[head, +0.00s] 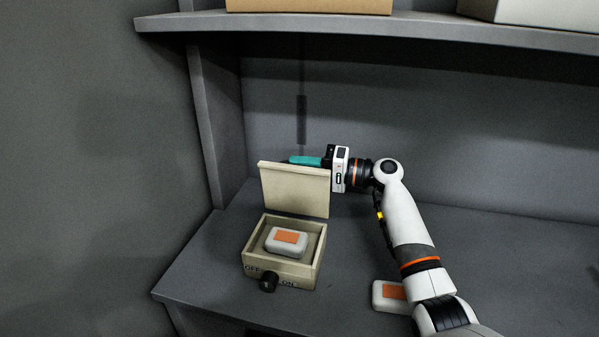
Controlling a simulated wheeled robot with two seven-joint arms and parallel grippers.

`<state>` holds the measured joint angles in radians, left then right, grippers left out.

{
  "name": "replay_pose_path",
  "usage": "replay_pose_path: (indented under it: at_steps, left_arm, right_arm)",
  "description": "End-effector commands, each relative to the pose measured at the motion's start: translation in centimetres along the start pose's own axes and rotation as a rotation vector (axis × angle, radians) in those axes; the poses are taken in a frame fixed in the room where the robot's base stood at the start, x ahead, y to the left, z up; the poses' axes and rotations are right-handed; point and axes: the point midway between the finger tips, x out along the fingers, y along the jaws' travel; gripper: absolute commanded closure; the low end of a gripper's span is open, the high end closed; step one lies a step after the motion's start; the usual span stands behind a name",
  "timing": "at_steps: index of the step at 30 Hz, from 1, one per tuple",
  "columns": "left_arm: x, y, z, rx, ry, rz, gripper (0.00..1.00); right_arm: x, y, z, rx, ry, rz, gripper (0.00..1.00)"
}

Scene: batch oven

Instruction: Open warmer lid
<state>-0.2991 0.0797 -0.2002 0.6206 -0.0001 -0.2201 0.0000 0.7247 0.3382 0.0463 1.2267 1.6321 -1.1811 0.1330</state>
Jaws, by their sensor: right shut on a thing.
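The warmer is a small beige box (248,254) on the shelf, with OFF and ON lettering and a black knob (268,281) on its front. Its beige lid (295,191) stands roughly upright at the back of the box, so the inside is open to view. A white block with an orange top (286,242) lies inside the box. My right gripper (303,160) reaches in from the right at the lid's top edge and is shut on the lid. A teal finger shows above and behind the edge; the rest is partly hidden. My left gripper is not in view.
A second white and orange block (388,295) lies on the shelf board (215,270) beside my right arm, partly hidden by it. An upper shelf (400,27) with a cardboard box (310,5) and a white box (530,10) overhangs. The shelf at right is clear.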

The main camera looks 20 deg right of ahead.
Motion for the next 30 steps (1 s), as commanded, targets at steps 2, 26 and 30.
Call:
replay_pose_path:
  at_steps: [2,26,30]
  left_arm:
    - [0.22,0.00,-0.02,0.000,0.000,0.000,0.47]
    - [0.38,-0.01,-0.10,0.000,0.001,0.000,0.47]
    - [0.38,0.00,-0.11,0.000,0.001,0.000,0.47]
  right_arm:
    - [-0.02,-0.29,0.43,0.030,-0.005,0.002,1.00]
    - [-0.01,-0.83,0.92,0.092,-0.002,0.000,0.63]
    - [0.00,-0.80,0.90,0.092,-0.001,0.000,0.60]
